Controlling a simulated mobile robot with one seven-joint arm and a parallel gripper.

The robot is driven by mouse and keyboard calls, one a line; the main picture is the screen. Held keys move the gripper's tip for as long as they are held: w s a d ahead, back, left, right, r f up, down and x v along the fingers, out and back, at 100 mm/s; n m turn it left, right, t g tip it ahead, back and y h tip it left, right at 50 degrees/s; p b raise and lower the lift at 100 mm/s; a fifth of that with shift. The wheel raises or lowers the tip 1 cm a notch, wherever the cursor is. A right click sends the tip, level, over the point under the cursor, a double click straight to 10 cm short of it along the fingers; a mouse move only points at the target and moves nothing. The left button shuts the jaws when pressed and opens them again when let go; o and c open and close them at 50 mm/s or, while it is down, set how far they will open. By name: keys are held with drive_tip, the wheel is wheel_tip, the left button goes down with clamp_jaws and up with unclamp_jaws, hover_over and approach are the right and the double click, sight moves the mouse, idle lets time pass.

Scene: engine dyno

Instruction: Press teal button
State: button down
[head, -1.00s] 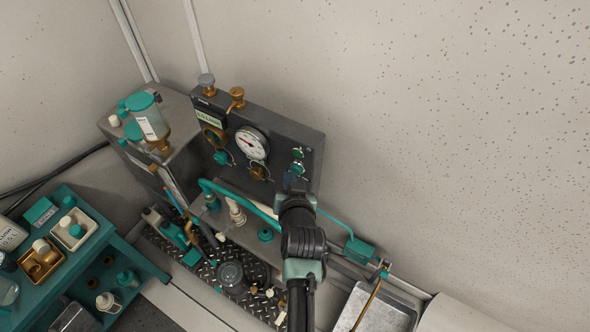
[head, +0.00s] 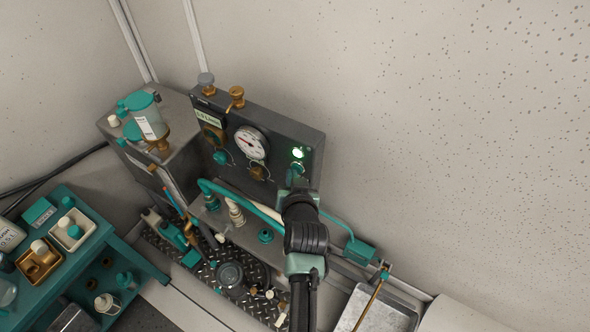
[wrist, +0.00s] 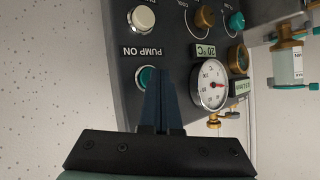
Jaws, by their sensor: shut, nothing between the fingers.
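The teal button (wrist: 146,77) sits in a pale ring on the dark control panel in the wrist view, beside the "PUMP ON" label. In the head view the teal button (head: 298,169) shows just past my gripper's tip. My gripper (wrist: 163,72) is shut and empty. Its fingertips overlap the button's right edge in the wrist view. I cannot tell whether they touch it.
A white button (wrist: 144,17), a brown knob (wrist: 205,15), a teal knob (wrist: 236,20) and a round gauge (wrist: 213,85) share the panel (head: 280,130). Teal hoses and fittings crowd below it. A teal cart (head: 105,235) with bottles stands at the left.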

drive_tip(key=shift+r, duration=0.1)
drive_tip(key=shift+s+a+p, duration=0.5)
drive_tip(key=shift+s+p, duration=0.2)
drive_tip(key=shift+s, duration=0.1)
drive_tip(key=s+a+p, duration=0.1)
drive_tip(key=s+p, duration=0.1)
drive_tip(key=s+a+p, duration=0.1)
drive_tip(key=s+a, duration=0.1)
drive_tip(key=shift+p, duration=0.4)
drive_tip(key=shift+w, duration=0.1)
idle(0.5)
